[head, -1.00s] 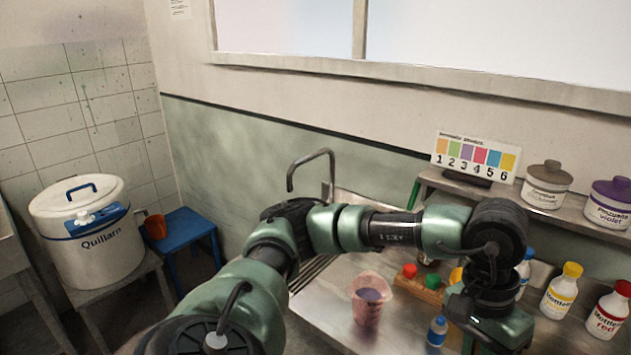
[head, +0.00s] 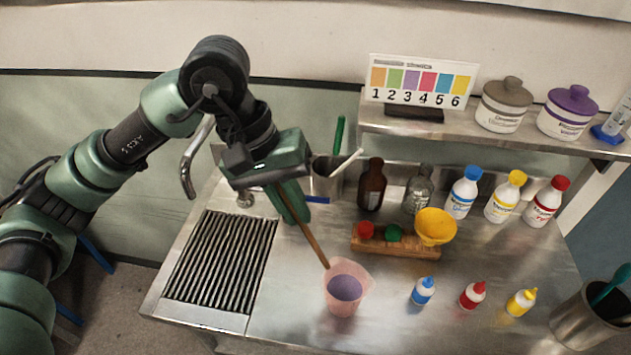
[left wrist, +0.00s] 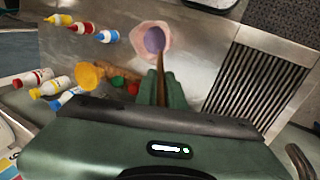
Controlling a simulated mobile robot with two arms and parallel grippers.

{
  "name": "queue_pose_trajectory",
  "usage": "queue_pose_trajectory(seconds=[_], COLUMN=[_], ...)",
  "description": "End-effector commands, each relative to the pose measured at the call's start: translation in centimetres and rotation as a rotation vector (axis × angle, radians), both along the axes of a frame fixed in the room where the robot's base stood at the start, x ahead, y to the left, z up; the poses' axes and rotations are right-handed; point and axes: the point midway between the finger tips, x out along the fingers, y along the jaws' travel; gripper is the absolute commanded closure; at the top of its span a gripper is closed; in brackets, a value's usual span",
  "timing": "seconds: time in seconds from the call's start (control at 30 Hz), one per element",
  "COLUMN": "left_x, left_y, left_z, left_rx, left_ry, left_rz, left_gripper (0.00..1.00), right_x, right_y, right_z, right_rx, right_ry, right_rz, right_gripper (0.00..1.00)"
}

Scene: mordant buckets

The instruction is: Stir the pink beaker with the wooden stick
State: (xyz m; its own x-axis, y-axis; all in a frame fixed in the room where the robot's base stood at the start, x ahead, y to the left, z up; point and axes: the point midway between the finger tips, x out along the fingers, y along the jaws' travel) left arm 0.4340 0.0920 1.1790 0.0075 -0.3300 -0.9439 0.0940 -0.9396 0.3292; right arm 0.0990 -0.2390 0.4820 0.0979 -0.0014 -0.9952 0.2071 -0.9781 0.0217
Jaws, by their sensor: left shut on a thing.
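The pink beaker (head: 345,300), translucent and holding purple liquid, stands upright on the steel counter. It also shows in the left wrist view (left wrist: 146,33). My left gripper (head: 291,205) is above and to the left of the beaker in the head view, its fingers shut on the wooden stick (head: 313,243). The stick slants down to the beaker's rim. In the left wrist view, the stick (left wrist: 161,64) runs from the fingers to the edge of the purple liquid. Whether its tip is in the liquid I cannot tell. My right gripper is not in view.
A wooden rack (head: 385,246) with red and green items and a yellow funnel (head: 435,226) stands behind the beaker. Small dropper bottles (head: 423,291) stand to its right. A steel pot (head: 327,180) with sticks stands behind the gripper. Ridged drainboard (head: 222,262) lies left.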

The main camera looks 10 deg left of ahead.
Motion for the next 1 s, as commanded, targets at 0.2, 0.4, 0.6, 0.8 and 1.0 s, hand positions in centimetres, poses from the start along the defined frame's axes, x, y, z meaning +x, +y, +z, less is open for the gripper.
queue_pose_trajectory(seconds=[0.2, 0.4, 0.6, 0.8, 1.0], left_x=[-0.5, -0.5, -0.5, -0.5, -0.5], left_y=[-3.7, -3.5, -2.6, -1.3, 0.0], left_z=[3.6, 3.2, 2.1, 0.5, -1.0], left_rx=[-0.061, -0.064, -0.063, -0.063, -0.064], left_ry=[0.024, 0.028, 0.028, 0.029, 0.028], left_rz=[0.032, 0.040, 0.041, 0.039, 0.041], left_gripper=[1.00, 1.00, 1.00, 1.00, 1.00], right_x=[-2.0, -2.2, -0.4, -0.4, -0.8], right_y=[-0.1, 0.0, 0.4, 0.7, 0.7], right_z=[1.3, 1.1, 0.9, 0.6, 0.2], right_rx=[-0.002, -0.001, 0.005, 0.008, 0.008], right_ry=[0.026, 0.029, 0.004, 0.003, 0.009], right_rz=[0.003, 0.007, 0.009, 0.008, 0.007], right_gripper=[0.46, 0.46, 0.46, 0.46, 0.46])
